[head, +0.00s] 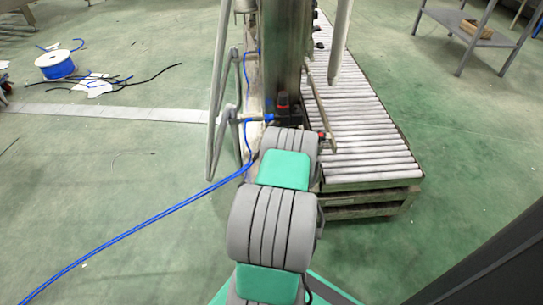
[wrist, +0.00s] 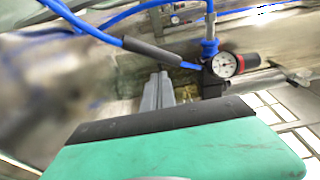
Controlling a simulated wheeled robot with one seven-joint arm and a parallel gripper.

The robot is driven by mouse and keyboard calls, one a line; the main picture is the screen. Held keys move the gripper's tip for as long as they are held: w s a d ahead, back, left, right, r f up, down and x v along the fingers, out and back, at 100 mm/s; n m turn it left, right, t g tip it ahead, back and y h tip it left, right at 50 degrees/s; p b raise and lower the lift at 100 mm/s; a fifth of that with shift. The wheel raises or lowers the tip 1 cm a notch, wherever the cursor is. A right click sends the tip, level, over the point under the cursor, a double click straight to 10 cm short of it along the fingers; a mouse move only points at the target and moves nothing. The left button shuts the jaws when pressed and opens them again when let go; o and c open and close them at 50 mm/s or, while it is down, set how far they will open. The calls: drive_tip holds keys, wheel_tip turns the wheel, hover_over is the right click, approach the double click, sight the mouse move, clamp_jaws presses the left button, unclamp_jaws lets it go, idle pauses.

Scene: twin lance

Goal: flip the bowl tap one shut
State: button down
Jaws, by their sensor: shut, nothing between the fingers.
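In the wrist view, a black air unit (wrist: 212,84) with a round white dial gauge (wrist: 226,65) and a red-ended knob (wrist: 248,62) sits on the machine. I cannot make out the bowl tap or its handle on it. My gripper (wrist: 160,80) shows as narrow grey fingers, shut and empty, to the left of the unit. I cannot tell whether the fingertips touch anything. In the head view, the unit's black and red top (head: 283,104) shows just beyond my arm, which hides the gripper and the unit's lower part.
Blue hoses (wrist: 98,30) run to the unit, close to my fingers. A steel column (head: 283,45) stands behind it. A roller conveyor (head: 368,130) lies to the right. A blue hose (head: 135,231) crosses the floor at left. Open green floor lies on both sides.

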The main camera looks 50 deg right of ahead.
drive_tip(key=w+a+p, duration=0.3)
drive_tip(key=w+a, duration=0.1)
drive_tip(key=a, duration=0.5)
drive_tip(key=shift+p, duration=0.35)
drive_tip(key=shift+w+a, duration=0.1)
